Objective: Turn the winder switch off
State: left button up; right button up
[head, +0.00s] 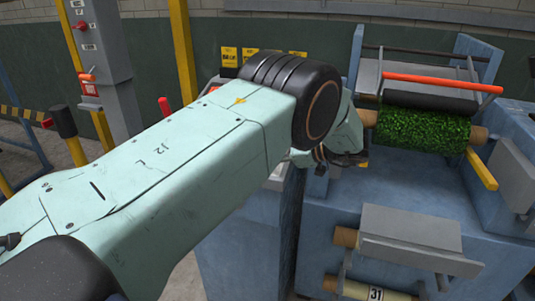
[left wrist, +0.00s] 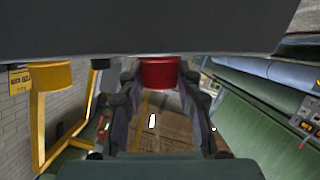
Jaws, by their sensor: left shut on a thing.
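My left gripper (left wrist: 160,84) shows in the left wrist view, its two dark fingers on either side of a red, round-sided part (left wrist: 160,73). It is shut on this part, which looks like a knob; I cannot tell for sure that it is the winder switch. The part's upper side is hidden by a dark shape across the top. In the head view my pale green left arm crosses the middle and hides the gripper's fingers and what they hold. My right gripper is in neither view.
A blue machine (head: 330,215) with a green turf roll (head: 420,132) and an orange bar (head: 430,79) stands right. A grey switch column (head: 112,75) and a yellow post (head: 182,50) stand left. Yellow signs (head: 229,57) hang on the back wall.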

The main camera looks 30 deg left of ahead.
pick_arm(q)
jog(key=shift+a, duration=0.15)
jog(key=o, duration=1.2)
jog(key=shift+a, duration=0.1)
jog(key=shift+d, duration=0.2)
jog(key=v, duration=1.2)
jog(key=shift+f, duration=0.1)
